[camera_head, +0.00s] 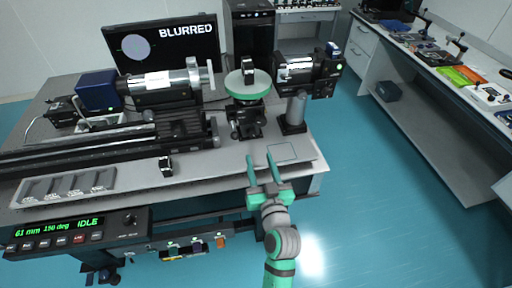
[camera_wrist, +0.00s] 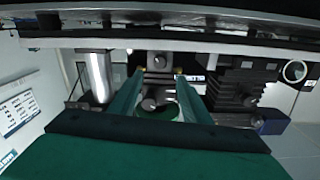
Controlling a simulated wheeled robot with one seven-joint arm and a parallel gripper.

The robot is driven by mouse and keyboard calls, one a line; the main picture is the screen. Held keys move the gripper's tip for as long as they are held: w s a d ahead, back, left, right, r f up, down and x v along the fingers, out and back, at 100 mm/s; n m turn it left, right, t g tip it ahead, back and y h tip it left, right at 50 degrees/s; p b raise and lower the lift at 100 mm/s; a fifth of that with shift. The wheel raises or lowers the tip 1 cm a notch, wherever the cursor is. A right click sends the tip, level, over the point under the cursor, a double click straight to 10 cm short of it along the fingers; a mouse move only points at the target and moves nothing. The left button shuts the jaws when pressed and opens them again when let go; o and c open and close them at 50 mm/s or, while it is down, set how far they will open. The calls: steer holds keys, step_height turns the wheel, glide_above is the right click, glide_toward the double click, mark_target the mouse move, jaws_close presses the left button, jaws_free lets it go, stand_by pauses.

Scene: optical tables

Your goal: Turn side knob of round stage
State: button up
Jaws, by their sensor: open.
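The round stage has a pale green disc (camera_head: 248,84) on top of a black mount (camera_head: 247,122) near the front edge of the optical table. Small dark knobs stick out from the mount; which one is the side knob I cannot tell. My gripper (camera_head: 260,157) is open and empty, in front of the mount and apart from it, fingers pointing at it. In the wrist view, which looks upside down, the mount with round dark knobs (camera_wrist: 149,103) shows between my open green fingers (camera_wrist: 158,92). Part of the green disc (camera_wrist: 171,110) shows behind them.
A silver post (camera_head: 296,108) carrying a black camera-like unit (camera_head: 308,70) stands right of the stage. A dark rail assembly (camera_head: 180,130) lies to the left. A monitor (camera_head: 160,42) reads "BLURRED"; a control box (camera_head: 75,232) reads "IDLE". The table's front right corner is clear.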

mark_target(252, 134)
steer(key=n, duration=0.3)
steer(key=shift+w+a, duration=0.1)
steer(key=shift+w, duration=0.3)
steer(key=w, duration=0.3)
steer(key=w+a, duration=0.1)
steer(key=w, duration=0.6)
steer(key=shift+w+a, duration=0.2)
steer(key=shift+a, duration=0.2)
steer(key=shift+c, duration=0.5)
steer(key=c, duration=0.9)
